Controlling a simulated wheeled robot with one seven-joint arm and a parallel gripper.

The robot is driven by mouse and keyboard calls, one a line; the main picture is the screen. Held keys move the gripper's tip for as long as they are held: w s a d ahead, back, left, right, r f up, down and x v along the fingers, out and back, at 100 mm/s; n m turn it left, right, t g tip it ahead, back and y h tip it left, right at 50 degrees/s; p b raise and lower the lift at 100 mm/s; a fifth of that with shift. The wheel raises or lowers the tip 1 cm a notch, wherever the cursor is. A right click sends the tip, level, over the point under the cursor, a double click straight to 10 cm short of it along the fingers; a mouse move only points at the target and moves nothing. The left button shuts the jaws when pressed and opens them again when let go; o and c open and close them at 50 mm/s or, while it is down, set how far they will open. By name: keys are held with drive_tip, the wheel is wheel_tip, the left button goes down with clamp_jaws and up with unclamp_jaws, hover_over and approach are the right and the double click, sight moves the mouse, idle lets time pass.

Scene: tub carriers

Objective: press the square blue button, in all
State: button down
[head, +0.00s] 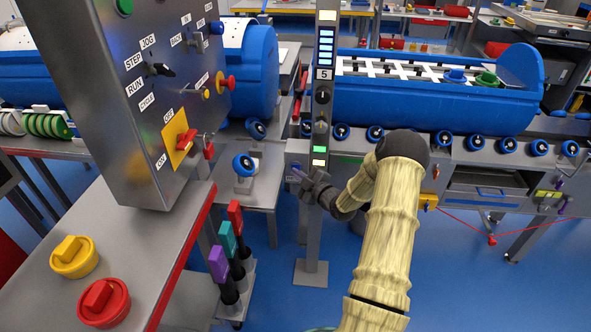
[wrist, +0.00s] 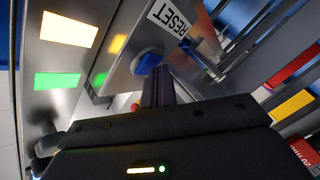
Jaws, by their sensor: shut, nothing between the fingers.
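The square blue button (wrist: 147,62) shows in the wrist view on a grey metal panel, beside a white RESET label (wrist: 172,17). My gripper (wrist: 158,80) is shut and empty. Its dark purple fingertips are close to the button, just below it in the picture; I cannot tell whether they touch it. In the head view my gripper (head: 297,177) is at the lower part of the grey post (head: 312,222), by its lit green and cream panels.
A grey control box (head: 150,95) with switches and a yellow-backed red handle stands at the left. Red, teal and purple levers (head: 228,238) stand below it. A blue tub (head: 430,105) lies on rollers behind the post. Blue floor is open at the lower right.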

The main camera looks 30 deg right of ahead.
drive_tip(key=shift+w+d, duration=0.1)
drive_tip(key=shift+w, duration=0.05)
idle(0.3)
drive_tip(key=shift+s+a, duration=0.5)
drive_tip(key=shift+s, duration=0.25)
drive_tip(key=s+a, duration=0.1)
drive_tip(key=s, duration=0.1)
drive_tip(key=s+a, duration=0.1)
drive_tip(key=s, duration=0.1)
drive_tip(key=shift+a+b, duration=0.35)
drive_tip(key=shift+a, duration=0.05)
idle(0.8)
